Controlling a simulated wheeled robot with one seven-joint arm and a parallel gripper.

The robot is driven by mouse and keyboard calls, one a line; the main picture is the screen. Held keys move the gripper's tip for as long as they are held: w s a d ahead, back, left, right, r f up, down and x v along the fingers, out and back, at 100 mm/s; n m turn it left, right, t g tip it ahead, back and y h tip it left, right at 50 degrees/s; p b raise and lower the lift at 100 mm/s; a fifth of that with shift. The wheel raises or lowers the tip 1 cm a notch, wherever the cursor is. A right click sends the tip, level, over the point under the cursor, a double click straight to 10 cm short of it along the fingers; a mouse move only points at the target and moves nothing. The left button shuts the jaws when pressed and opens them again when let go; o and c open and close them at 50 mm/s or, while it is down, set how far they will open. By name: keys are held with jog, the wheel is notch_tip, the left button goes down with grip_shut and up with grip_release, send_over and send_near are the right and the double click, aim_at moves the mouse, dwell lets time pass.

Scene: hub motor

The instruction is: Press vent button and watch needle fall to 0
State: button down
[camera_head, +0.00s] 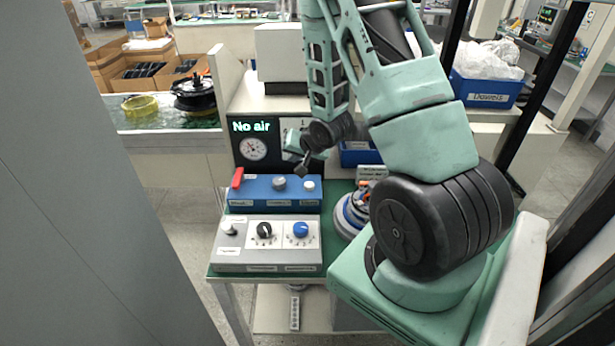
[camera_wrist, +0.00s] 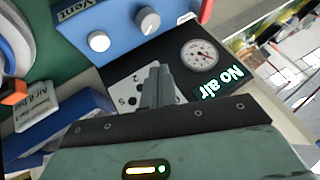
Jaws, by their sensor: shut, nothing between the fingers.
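The vent button is a white round button (camera_head: 309,186) at the right end of the blue box (camera_head: 240,201). In the wrist view the white button (camera_wrist: 99,41) is beside the "Vent" label. The dial gauge (camera_head: 253,149) is on the black panel behind the box, and its face (camera_wrist: 200,54) also shows in the wrist view. Its needle is too small to read surely. My gripper (camera_head: 301,170) is shut and empty, above and slightly behind the button, apart from it. In the wrist view its fingertips (camera_wrist: 157,70) lie in front of a white numbered card.
A green-lit display (camera_head: 251,127) reads "No air" above the gauge. A red lever (camera_head: 237,178) and a grey knob (camera_head: 279,183) share the blue box. A grey control box (camera_head: 268,254) stands in front. A round motor part (camera_head: 350,215) is close on the right.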

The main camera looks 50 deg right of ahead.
jog(key=m, duration=0.2)
send_over(311, 186)
jog(key=shift+f+t+h+p, duration=0.3)
jog(key=shift+f+t, duration=0.05)
jog(key=shift+t, duration=0.05)
notch_tip(311, 186, down, 9)
jog(key=b, duration=0.7)
jog(key=shift+r, duration=0.1)
dwell(1.6)
jog(key=shift+f+b, duration=0.4)
jog(key=shift+f+b, duration=0.45)
jog(key=shift+f, duration=0.1)
dwell(0.5)
jog(key=shift+r, duration=0.15)
jog(key=shift+r+p, duration=0.8)
